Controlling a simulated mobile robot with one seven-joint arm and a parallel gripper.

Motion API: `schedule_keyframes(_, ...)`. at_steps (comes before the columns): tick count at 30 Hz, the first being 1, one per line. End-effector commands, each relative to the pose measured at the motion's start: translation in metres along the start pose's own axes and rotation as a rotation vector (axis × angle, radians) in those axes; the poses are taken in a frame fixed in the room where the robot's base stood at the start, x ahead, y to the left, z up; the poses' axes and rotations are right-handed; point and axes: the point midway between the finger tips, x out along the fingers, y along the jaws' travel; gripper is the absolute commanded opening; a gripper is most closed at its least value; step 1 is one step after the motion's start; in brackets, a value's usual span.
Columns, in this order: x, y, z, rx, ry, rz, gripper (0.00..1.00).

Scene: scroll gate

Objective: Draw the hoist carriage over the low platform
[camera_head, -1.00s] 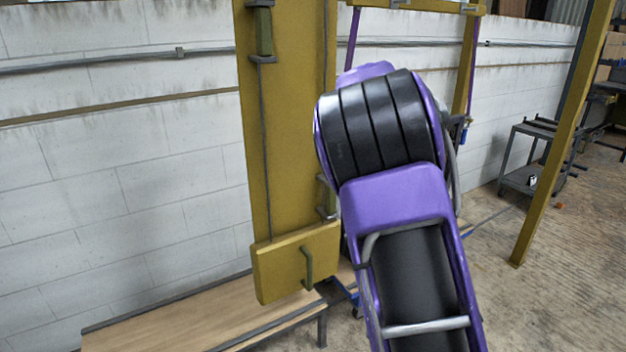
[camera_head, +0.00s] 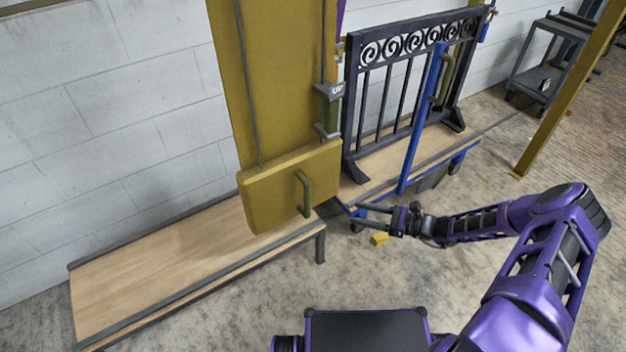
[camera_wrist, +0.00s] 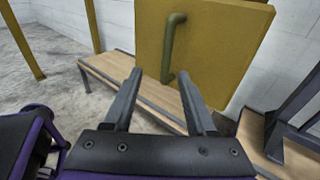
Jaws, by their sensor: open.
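The hoist carriage looks like the tall yellow panel (camera_head: 275,80) with a thick yellow block (camera_head: 270,195) at its foot. The block has an upright olive handle (camera_head: 304,193) on its front. In the wrist view the handle (camera_wrist: 172,45) stands beyond my fingertips. The block hangs above the right part of a low wood-topped platform (camera_head: 150,275); its top also shows in the wrist view (camera_wrist: 118,65). My gripper (camera_head: 342,207) is open and empty, right of and slightly below the handle. In the wrist view my gripper (camera_wrist: 160,75) points toward the handle, apart from it.
A dark scroll gate (camera_head: 400,85) stands upright on a wood-decked trolley with a blue frame (camera_head: 412,125), right of the panel. A yellow post (camera_head: 560,100) and a grey cart (camera_head: 535,65) are farther right. The platform's left top is clear.

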Motion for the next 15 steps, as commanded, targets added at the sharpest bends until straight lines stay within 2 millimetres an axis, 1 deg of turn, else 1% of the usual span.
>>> schedule_keyframes(1,-0.001,-0.001,0.004,0.004,-0.042,-0.022,0.57)
schedule_keyframes(4,-0.001,-0.002,0.01,0.001,-0.085,-0.04,0.57)
schedule_keyframes(8,0.007,-0.002,0.013,-0.001,-0.094,-0.042,0.57)
schedule_keyframes(11,0.022,-0.003,0.014,-0.001,-0.093,-0.041,0.57)
schedule_keyframes(15,0.052,-0.004,0.016,0.0,-0.093,-0.04,0.57)
